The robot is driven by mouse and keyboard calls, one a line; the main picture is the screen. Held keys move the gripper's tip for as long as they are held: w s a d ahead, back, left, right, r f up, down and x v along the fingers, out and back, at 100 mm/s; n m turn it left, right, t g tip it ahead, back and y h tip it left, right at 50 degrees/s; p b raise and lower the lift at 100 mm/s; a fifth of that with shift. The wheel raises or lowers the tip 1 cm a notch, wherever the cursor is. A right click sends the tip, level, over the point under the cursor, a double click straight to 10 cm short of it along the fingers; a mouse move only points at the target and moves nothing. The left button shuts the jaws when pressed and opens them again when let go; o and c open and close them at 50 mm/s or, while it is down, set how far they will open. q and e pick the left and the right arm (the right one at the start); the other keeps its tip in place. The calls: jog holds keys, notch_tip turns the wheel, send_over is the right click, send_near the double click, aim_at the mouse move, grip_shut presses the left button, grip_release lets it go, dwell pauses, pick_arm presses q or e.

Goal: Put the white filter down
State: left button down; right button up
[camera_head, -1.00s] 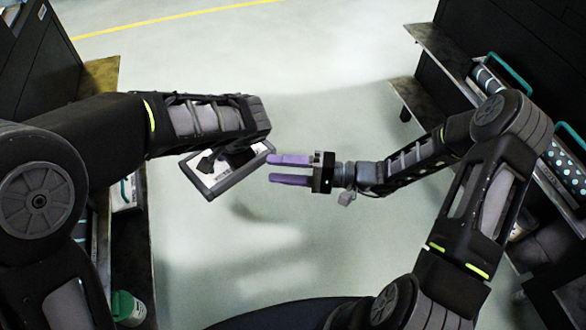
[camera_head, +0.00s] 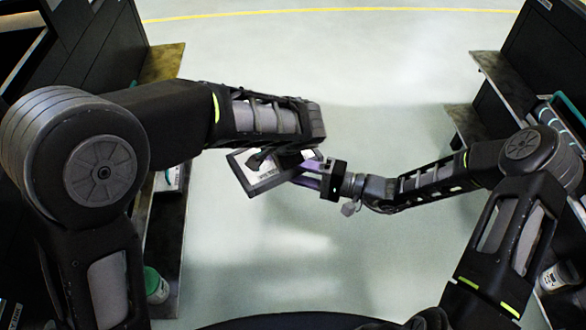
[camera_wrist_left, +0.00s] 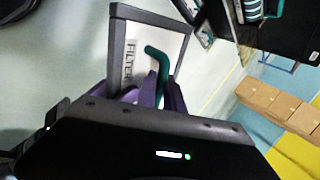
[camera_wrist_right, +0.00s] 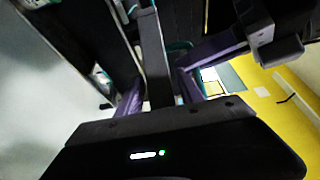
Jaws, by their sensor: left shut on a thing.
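The white filter (camera_head: 264,176) is a flat panel with a white face and a dark grey frame, held tilted in the air over the floor. It also shows in the left wrist view (camera_wrist_left: 146,48), with its printed label and a teal handle (camera_wrist_left: 162,72). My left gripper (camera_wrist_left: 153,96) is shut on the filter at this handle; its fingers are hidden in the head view. My right gripper (camera_head: 309,173) has its purple fingers apart at the filter's right side. In the right wrist view a dark frame bar (camera_wrist_right: 153,58) stands between those fingers, and I cannot tell whether they touch it.
A shelf unit (camera_head: 165,225) stands at the left, with a green-lidded white tub (camera_head: 156,286) on it. Another unit (camera_head: 505,82) stands at the right, with a white bottle (camera_head: 556,276) low down. The floor (camera_head: 330,75) between them is clear.

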grip_shut()
dwell(0.3)
pick_arm(q)
jog(key=c, duration=1.4)
grip_release()
jog(key=shift+o, duration=0.2)
jog(key=shift+r, duration=0.1)
jog(key=v, duration=1.2)
